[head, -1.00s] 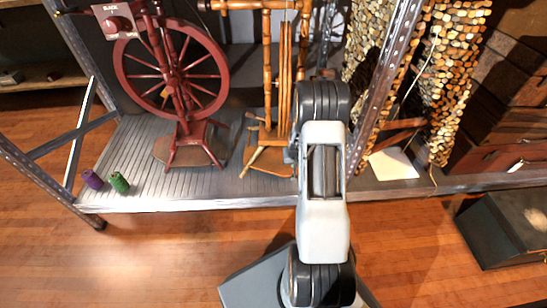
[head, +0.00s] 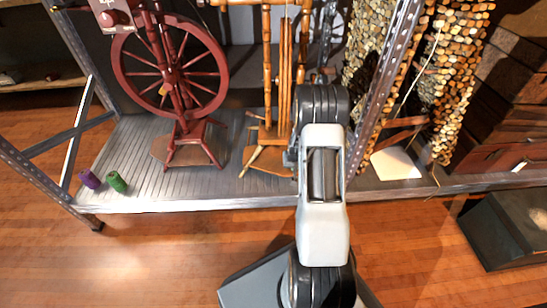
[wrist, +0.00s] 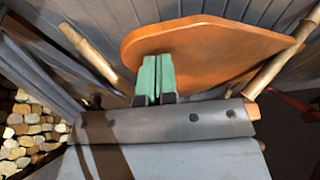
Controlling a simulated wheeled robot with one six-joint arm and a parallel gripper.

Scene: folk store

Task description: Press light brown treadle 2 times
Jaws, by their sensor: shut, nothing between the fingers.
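The light brown treadle (wrist: 215,50) is a flat orange-brown board in the wrist view, set between turned light wood legs. In the head view it lies low at the light wood spinning wheel (head: 268,90), and my arm covers part of it. My gripper (wrist: 157,60) has two green fingers held together with nothing between them. The fingertips overlap the near left part of the treadle in the wrist view. I cannot tell whether they touch it. In the head view my fingers are hidden behind my arm.
A dark red spinning wheel (head: 170,75) with its own brown treadle (head: 162,150) stands to the left on the grey shelf (head: 160,203). Purple (head: 90,179) and green (head: 117,182) spools lie at the left front. A metal post (head: 390,85) and hanging pebble strands (head: 465,70) are to the right.

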